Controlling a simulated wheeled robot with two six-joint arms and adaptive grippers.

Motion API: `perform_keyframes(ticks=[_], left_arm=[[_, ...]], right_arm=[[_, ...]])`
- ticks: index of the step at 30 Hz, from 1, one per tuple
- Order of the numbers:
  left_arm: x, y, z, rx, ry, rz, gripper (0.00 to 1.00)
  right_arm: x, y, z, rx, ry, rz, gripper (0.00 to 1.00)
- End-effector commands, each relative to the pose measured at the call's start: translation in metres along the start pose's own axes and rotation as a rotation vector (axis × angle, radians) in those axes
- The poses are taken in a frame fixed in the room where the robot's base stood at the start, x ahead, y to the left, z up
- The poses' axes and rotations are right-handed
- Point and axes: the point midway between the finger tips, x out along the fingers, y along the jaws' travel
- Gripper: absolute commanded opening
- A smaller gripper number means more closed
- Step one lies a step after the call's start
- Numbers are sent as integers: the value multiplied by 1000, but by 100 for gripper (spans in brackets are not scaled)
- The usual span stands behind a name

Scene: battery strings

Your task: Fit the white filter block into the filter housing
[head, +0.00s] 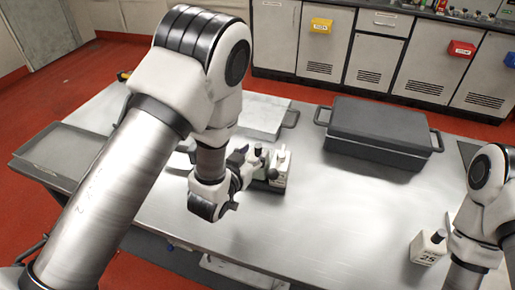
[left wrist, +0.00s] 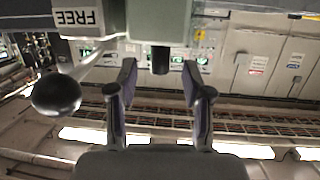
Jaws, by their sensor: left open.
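My left gripper (head: 246,160) is open, just left of a small white and black fixture (head: 281,170) on the table, which looks like the filter housing. In the left wrist view its two fingers (left wrist: 160,95) are spread, with a grey-green block-like part (left wrist: 162,22) beyond them. A white plate marked FREE (left wrist: 78,20) and a lever with a black ball knob (left wrist: 56,93) are beside that part. A white block marked 25 (head: 428,248), possibly the filter block, stands by my right wrist. My right gripper is mostly hidden or out of frame; its jaws cannot be made out.
A dark lidded case (head: 378,130) with side handles sits at the back right of the metal table (head: 330,215). A grey tray (head: 62,152) is at the left. A flat pale panel (head: 262,115) lies behind my left arm. The table's centre front is clear.

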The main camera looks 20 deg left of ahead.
Motion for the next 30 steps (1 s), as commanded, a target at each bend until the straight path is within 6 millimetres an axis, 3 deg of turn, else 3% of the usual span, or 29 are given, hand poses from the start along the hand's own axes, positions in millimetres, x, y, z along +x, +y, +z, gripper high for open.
perform_keyframes(ticks=[3, 7, 24, 30], left_arm=[[-25, 0, 1, 1, -4, 0, 50], [-41, 0, 0, 0, -1, 0, 50], [-44, 0, -1, 0, 0, 0, 50], [-52, 0, -35, 0, 1, 0, 50]], right_arm=[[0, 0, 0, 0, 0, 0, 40], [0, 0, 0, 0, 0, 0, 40], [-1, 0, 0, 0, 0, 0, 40], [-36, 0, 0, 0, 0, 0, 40]])
